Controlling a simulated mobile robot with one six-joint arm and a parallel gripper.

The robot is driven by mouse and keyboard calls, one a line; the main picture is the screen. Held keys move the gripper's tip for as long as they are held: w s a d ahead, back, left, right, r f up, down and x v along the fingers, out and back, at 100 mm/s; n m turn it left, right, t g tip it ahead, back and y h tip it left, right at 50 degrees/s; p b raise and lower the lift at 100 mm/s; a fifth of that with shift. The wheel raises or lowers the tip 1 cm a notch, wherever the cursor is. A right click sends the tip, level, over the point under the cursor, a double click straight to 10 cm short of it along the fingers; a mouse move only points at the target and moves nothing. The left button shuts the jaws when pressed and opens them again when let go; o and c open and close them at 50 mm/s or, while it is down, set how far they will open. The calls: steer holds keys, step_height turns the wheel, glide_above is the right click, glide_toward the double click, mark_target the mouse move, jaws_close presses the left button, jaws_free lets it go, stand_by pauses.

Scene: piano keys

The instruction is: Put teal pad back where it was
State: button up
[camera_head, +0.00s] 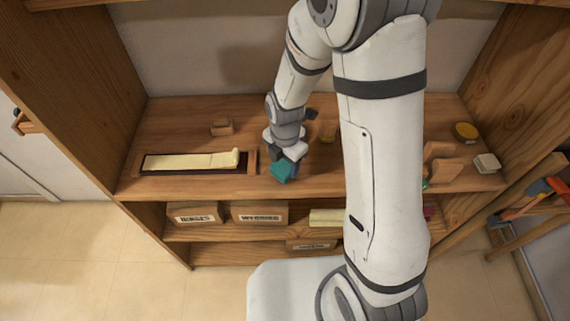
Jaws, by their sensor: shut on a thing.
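The teal pad (281,172) is a small teal block near the front edge of the upper shelf, just right of the long keyboard tray. My gripper (285,158) reaches down from above and is shut on the teal pad. The pad looks tilted, and I cannot tell whether it touches the shelf. A dark bluish thing (294,169) shows right beside the pad, partly hidden by my gripper. The keyboard tray (146,164) has a dark bed with a cream strip (190,161) lying in it.
A small wooden block (222,127) stands behind the tray. Labelled boxes (259,214) sit on the shelf below. My arm hides the shelf's middle right.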

mark_target(285, 164)
steer(key=shift+o, duration=0.2)
steer(key=shift+w+f, duration=0.15)
steer(key=shift+f, duration=0.9)
steer(key=o, duration=0.8)
steer(key=shift+o, duration=0.2)
step_height(285, 164, up, 11)
steer(key=s+d+r+m+t, duration=0.1)
steer(key=s+d+r+m, duration=0.5)
steer(key=m, duration=0.7)
steer(key=s+d+r+m+t, duration=0.2)
steer(key=s+d+r+m, duration=0.4)
steer(key=m, duration=0.7)
steer(key=shift+s+r+m+b, duration=0.35)
steer(key=shift+s+r, duration=0.15)
steer(key=shift+r, duration=0.35)
